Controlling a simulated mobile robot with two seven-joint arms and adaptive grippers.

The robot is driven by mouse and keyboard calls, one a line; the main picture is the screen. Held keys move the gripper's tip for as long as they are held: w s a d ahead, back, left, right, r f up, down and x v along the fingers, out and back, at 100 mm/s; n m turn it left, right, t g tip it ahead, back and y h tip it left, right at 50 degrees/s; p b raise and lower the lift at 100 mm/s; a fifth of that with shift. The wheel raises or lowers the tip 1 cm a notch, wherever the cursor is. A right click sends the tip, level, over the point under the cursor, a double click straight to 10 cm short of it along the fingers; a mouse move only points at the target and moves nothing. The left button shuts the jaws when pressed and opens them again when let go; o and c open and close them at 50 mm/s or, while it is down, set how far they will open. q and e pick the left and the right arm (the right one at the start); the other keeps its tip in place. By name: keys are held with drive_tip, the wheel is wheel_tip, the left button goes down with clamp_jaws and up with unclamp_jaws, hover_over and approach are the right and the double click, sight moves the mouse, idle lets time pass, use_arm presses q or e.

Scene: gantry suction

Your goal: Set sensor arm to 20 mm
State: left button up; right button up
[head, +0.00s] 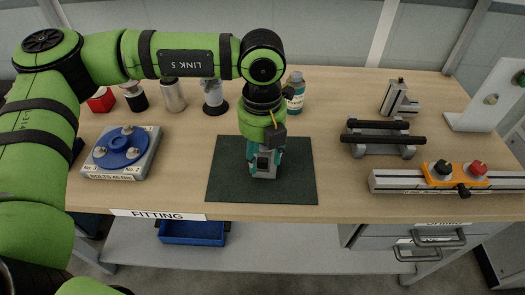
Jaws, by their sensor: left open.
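A grey slotted rail (390,181) lies along the right front of the table. An orange carriage (456,177) sits on it, with a black knob, a red knob and a small black lever at its front. I cannot tell for sure that this is the sensor arm, and no millimetre reading is legible. My left gripper (264,172) points down over the dark green mat (225,180) at the table's middle, well left of the rail. Its teal and grey fingers are open. The arm above partly hides them, and I see no clear object between them. My right gripper is out of view.
A grey block with a blue disc (122,148) stands left of the mat. Several bottles and canisters line the back, including a teal-labelled bottle (295,93). A fixture with black bars (383,138) and a white angled bracket (490,105) are at right. Bare wood lies right of the mat.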

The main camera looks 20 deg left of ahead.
use_arm(q)
drive_tip(key=shift+f, duration=0.45)
clamp_jaws()
drive_tip(key=shift+w+f+b, duration=0.2)
drive_tip(key=shift+w+b, duration=0.25)
drive_tip(key=shift+b, duration=0.25)
drive_tip(key=shift+w+a+b, duration=0.15)
drive_tip(key=shift+w+b, duration=0.2)
drive_tip(key=shift+w+r, duration=0.15)
drive_tip(key=shift+w, duration=0.05)
unclamp_jaws()
drive_tip(key=shift+s+r, duration=0.1)
